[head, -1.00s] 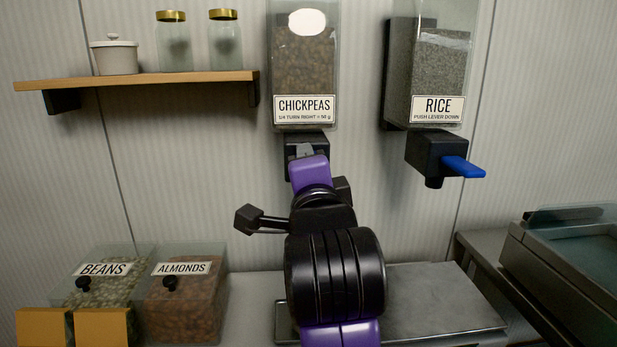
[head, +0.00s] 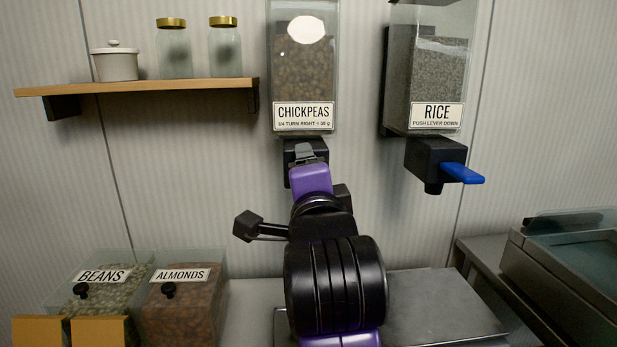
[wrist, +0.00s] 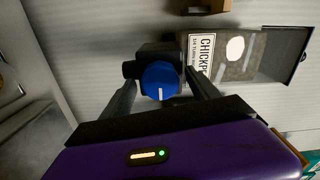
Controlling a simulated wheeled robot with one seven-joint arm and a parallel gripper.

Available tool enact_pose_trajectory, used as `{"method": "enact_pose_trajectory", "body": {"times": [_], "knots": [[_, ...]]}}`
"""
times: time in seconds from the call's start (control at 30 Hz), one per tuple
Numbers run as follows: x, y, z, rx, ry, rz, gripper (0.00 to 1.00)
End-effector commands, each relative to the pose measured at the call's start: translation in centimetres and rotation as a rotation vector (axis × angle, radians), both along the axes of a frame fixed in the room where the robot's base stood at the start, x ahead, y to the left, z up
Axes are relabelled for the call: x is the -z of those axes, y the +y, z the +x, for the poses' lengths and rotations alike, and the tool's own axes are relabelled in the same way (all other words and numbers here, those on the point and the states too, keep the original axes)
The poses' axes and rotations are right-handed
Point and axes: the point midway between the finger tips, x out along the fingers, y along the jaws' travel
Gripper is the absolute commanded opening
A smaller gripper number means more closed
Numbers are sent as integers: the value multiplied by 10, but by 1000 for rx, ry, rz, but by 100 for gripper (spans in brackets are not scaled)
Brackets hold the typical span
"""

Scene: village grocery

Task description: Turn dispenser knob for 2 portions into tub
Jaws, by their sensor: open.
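The chickpeas dispenser (head: 302,70) is a clear wall-mounted bin labelled CHICKPEAS, "1/4 turn right = 50 g". Its blue round knob (wrist: 160,80) with a white mark shows in the wrist view, on a black outlet block (wrist: 158,52). My gripper (wrist: 163,92) is open, with one dark finger on each side of the knob; I cannot tell whether either finger touches it. In the head view my gripper (head: 306,155) is in front of the outlet and hides the knob. I cannot make out a tub in these frames.
A rice dispenser (head: 428,75) with a blue lever (head: 463,173) hangs to the right. A grey metal plate (head: 440,305) lies below. Beans (head: 100,290) and almonds (head: 183,300) bins stand lower left. A wooden shelf (head: 140,87) holds jars and a pot.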

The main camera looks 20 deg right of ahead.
Motion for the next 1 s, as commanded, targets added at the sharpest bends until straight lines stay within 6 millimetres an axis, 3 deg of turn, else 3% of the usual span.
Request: {"method": "enact_pose_trajectory", "body": {"times": [0.5, 1.0], "knots": [[0, 22, -67, -1, -1, 0, 70], [0, 23, -72, 0, 1, 0, 70]]}}
